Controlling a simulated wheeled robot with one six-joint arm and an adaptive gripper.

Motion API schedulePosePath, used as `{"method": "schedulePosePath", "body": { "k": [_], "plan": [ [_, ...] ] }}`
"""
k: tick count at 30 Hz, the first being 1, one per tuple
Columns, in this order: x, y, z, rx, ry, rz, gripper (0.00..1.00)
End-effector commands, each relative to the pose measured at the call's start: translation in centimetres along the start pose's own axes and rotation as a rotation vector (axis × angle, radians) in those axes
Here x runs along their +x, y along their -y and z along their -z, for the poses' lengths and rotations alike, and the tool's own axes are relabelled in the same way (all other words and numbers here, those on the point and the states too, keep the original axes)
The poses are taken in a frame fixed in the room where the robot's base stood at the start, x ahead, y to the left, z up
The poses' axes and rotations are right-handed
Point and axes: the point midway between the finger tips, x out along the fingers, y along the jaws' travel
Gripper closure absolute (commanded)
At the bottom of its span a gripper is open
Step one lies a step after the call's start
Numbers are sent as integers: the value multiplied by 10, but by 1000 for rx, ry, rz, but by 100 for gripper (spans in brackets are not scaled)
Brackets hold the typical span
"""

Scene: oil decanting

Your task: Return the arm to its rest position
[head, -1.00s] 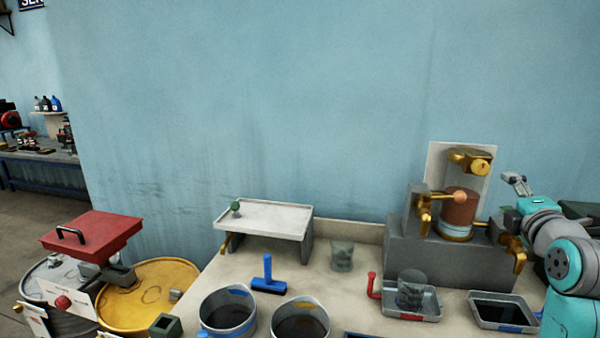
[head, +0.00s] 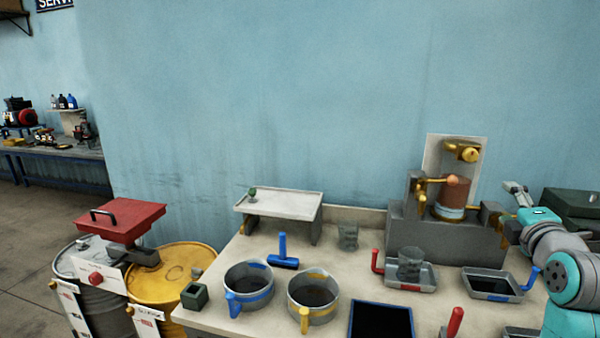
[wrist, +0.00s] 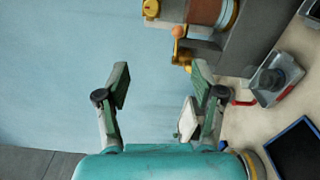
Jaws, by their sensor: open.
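My arm (head: 572,268), teal and grey, stands at the right edge of the head view, beside the right end of the bench. My gripper (head: 517,193) is raised above the bench there, just right of the grey stand with the copper cylinder. In the wrist view my gripper (wrist: 162,85) is open, with its two fingers spread wide and nothing between them. The wall shows behind the gap.
The grey stand (head: 440,240) with brass taps is the nearest obstacle. A dark green box (head: 578,204) lies behind my arm. A tray with a glass beaker (head: 411,262), a blue-handled tray (head: 492,284) and two jugs (head: 250,287) (head: 314,292) fill the bench (head: 330,262).

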Motion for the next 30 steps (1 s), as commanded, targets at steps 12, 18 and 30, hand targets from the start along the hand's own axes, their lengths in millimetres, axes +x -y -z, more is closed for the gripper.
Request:
{"method": "schedulePosePath", "body": {
  "k": [12,18,30],
  "plan": [
    [-11,61,31,143,-17,20,32],
    [-29,116,60,273,-29,42,32],
    [-108,237,126,604,-48,100,32]
  ]
}}
